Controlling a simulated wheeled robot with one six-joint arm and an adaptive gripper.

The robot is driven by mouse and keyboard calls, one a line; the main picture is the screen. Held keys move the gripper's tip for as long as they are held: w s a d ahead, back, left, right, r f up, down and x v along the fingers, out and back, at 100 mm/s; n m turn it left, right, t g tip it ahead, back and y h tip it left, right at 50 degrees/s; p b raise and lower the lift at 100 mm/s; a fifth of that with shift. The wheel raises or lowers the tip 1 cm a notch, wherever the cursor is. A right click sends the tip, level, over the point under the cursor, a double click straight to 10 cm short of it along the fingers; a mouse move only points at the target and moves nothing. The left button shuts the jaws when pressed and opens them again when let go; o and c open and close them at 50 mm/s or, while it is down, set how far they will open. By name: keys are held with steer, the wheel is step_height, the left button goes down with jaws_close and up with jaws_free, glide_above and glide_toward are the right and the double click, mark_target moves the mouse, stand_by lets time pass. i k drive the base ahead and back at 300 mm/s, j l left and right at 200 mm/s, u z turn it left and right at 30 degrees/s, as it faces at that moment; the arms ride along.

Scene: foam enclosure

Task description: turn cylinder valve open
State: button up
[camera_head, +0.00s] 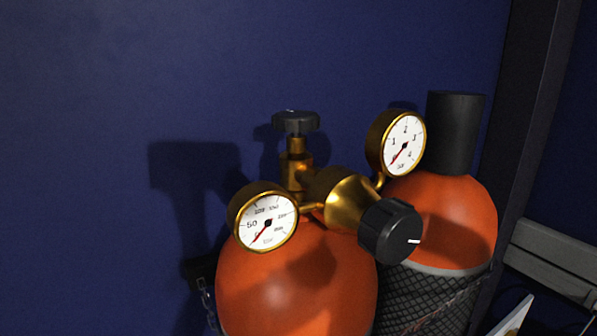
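The cylinder valve's black handwheel (295,122) sits on top of a brass valve body (296,168), above the front orange cylinder (298,278). A brass regulator (348,203) is attached to the valve. A black adjusting knob (390,231) with a white mark faces front right. A left gauge (266,221) and a right gauge (402,143) both have their red needles pointing to the lower left. My gripper is not in view, and nothing touches the handwheel.
A second orange cylinder (455,215) with a black cap (457,130) and mesh sleeve stands behind right. A dark blue wall (90,120) is behind. A chain (206,298) hangs at left. A dark post (530,120) and grey rail (555,258) are at right. Space above and left of the handwheel is clear.

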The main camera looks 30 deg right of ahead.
mark_target(295, 122)
steer(key=k+j+z, duration=0.2)
steer(key=k+j, duration=0.2)
steer(key=k+j+z, duration=0.15)
steer(key=k+j, duration=0.2)
steer(key=k, duration=0.3)
